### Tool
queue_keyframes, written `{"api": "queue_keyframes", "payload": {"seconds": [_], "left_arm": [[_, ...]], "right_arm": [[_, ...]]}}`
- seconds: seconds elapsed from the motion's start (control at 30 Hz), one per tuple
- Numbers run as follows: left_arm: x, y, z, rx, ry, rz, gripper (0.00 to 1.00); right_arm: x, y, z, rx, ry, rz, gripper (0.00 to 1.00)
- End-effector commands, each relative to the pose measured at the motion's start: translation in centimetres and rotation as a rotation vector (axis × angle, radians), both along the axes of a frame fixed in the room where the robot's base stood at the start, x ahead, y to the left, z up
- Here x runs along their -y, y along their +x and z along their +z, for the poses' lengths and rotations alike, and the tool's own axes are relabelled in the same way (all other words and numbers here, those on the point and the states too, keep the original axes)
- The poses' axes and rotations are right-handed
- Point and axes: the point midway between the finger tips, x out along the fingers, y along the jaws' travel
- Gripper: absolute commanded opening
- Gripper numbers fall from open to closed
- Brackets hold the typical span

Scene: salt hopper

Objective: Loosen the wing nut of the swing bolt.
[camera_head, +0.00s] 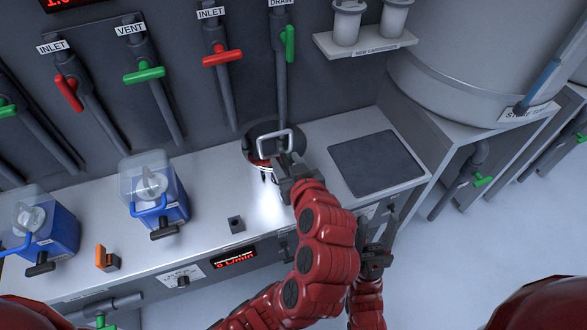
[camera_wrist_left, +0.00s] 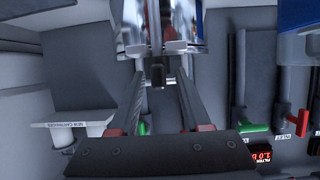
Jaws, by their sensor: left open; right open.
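The round vessel has a dark lid (camera_head: 290,141) with a pale bar handle and a red edge just below it. My left gripper (camera_head: 281,176) is at the near side of this lid, pointing at it. In the left wrist view its two fingers (camera_wrist_left: 158,84) are apart, with a small dark piece (camera_wrist_left: 157,74) in line with the gap. I cannot tell whether they touch it. The wing nut and swing bolt are not clearly visible; the gripper covers the lid's near edge. My right gripper (camera_head: 376,252) is open and empty in front of the counter, lower right.
Two blue boxes with clear covers (camera_head: 150,178) stand on the counter's left. A dark square plate (camera_head: 376,163) lies to the right. Pipes with valves line the wall.

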Motion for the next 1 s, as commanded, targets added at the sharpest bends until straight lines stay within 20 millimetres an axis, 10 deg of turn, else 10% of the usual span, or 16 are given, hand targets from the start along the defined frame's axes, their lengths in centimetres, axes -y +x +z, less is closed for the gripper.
{"api": "queue_keyframes", "payload": {"seconds": [0.6,1.0], "left_arm": [[3.6,-11.1,5.6,-0.004,0.003,-0.008,0.47],[4.7,-15.2,6.7,0.000,0.000,-0.001,0.47]], "right_arm": [[0.0,0.0,11.2,0.000,0.000,0.000,0.50],[0.0,0.0,13.3,0.000,0.000,0.000,0.50]]}}
